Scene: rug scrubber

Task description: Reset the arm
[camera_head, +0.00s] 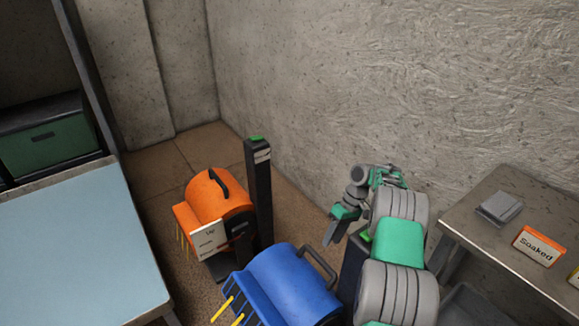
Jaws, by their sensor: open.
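My arm, in grey and green links, rises at the lower right of the head view and folds toward the wall. My gripper (338,224) hangs at the left of the arm's far end, fingers pointing down and to the left. It is open, and I see nothing between its fingers. It appears above and behind the blue scrubber (285,283) in the picture; I cannot tell the distance between them. The orange scrubber (218,197) stands farther left on the floor, apart from the gripper. Part of the wrist is hidden behind the arm links.
A dark post (259,190) with a green top stands beside the orange scrubber. A grey table (470,215) at the right holds a grey block (499,208) and a "Soaked" sign (539,246). A pale blue table (75,240) fills the left. A rough wall (380,80) stands behind.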

